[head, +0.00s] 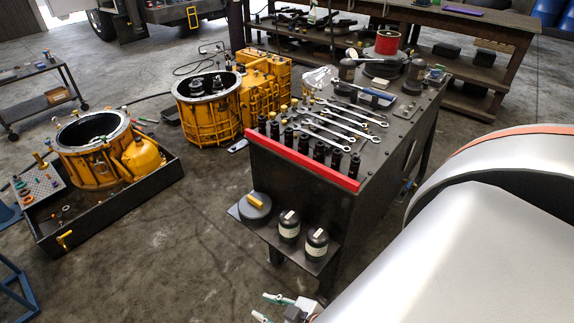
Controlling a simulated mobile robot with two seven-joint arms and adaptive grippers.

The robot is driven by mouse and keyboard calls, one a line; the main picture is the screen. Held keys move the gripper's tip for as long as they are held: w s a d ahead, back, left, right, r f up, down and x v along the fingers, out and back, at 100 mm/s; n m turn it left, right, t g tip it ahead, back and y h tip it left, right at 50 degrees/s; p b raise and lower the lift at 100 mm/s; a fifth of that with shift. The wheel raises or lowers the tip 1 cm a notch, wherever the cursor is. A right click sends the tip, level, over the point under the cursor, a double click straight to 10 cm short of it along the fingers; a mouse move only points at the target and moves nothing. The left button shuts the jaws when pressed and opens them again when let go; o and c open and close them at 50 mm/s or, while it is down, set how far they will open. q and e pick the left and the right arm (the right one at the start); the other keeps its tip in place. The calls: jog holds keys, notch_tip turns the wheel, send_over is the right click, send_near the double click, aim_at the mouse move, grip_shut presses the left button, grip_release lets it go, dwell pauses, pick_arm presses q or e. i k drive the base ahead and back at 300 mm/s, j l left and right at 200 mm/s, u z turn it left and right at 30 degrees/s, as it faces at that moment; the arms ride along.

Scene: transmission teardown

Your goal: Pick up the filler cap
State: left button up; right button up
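I cannot say for sure which thing is the filler cap. A dark round disc with a yellow piece across its top (255,203) lies at the left of the low shelf (312,264) on the near end of the workbench, and may be it. My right gripper (263,306) shows at the bottom edge, below that shelf and apart from it. Its two pale fingertips are spread with nothing seen between them, and its body is partly cut off by the frame. My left gripper is out of view.
Two dark labelled jars (289,226) (316,244) stand beside the disc. The workbench (382,160) has a red front edge and carries wrenches and sockets. Yellow housings (208,118) (97,163) stand to the left, one in a dark tray (110,217).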

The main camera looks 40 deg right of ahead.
aim_at(256, 209)
jog(key=i+j+z, duration=0.1)
jog(key=z, duration=0.3)
jog(key=i+j+z, duration=0.2)
jog(key=z, duration=0.2)
jog(key=i+j+z, duration=0.2)
jog(key=z, duration=0.2)
jog(key=i+j+z, duration=0.2)
jog(key=j+z, duration=0.2)
jog(key=j, duration=0.15)
jog(key=i+j+z, duration=0.1)
jog(key=j+z, duration=0.15)
jog(key=j, duration=0.05)
